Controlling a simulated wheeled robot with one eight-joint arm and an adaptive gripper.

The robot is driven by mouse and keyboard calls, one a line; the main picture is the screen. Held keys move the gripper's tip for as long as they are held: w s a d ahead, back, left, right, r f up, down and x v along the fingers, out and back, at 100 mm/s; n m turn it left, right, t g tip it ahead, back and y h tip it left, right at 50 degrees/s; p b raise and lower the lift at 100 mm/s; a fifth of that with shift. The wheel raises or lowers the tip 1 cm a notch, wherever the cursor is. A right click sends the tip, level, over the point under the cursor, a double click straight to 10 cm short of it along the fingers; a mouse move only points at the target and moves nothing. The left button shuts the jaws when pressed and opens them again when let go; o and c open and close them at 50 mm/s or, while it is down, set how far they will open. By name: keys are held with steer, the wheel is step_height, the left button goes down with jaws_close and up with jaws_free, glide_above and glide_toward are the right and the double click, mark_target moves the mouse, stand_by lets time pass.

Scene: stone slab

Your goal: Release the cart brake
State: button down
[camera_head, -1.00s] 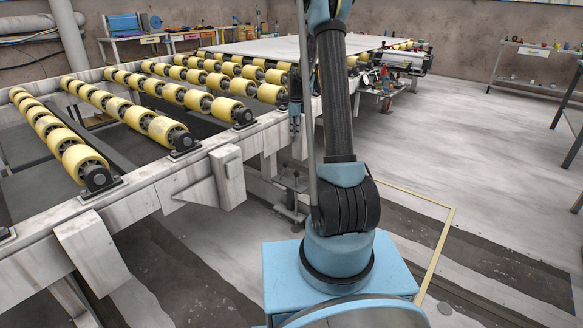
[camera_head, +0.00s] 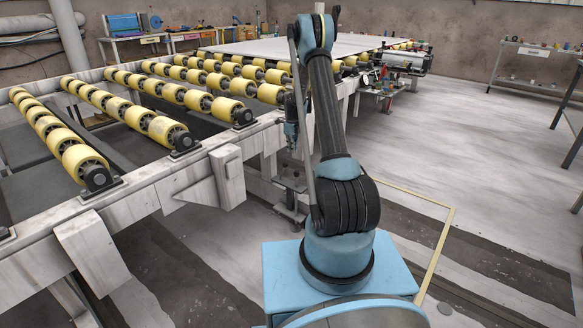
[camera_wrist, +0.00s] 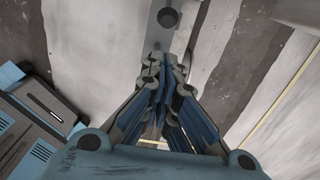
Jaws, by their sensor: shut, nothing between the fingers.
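My gripper (camera_wrist: 166,65) is shut and empty in the wrist view, its blue-padded fingers together. In the head view it hangs pointing down (camera_head: 291,138) beside the roller frame's right rail. A grey metal bar with a dark round spot (camera_wrist: 168,18) lies just beyond the fingertips in the wrist view; I cannot tell whether they touch it. In the head view a grey stand with small flat plates (camera_head: 290,185) is below the gripper, low beside the frame. I cannot tell for sure which part is the cart brake.
The long roller frame (camera_head: 150,190) with yellow rollers fills the left. A pale slab (camera_head: 300,46) lies on its far end. Workbenches (camera_head: 150,39) stand along the back wall, and a shelf (camera_head: 530,50) is at the right. The floor (camera_head: 470,150) to the right is open.

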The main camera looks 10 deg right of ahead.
step_height(320, 180, down, 10)
stand_by(0.8)
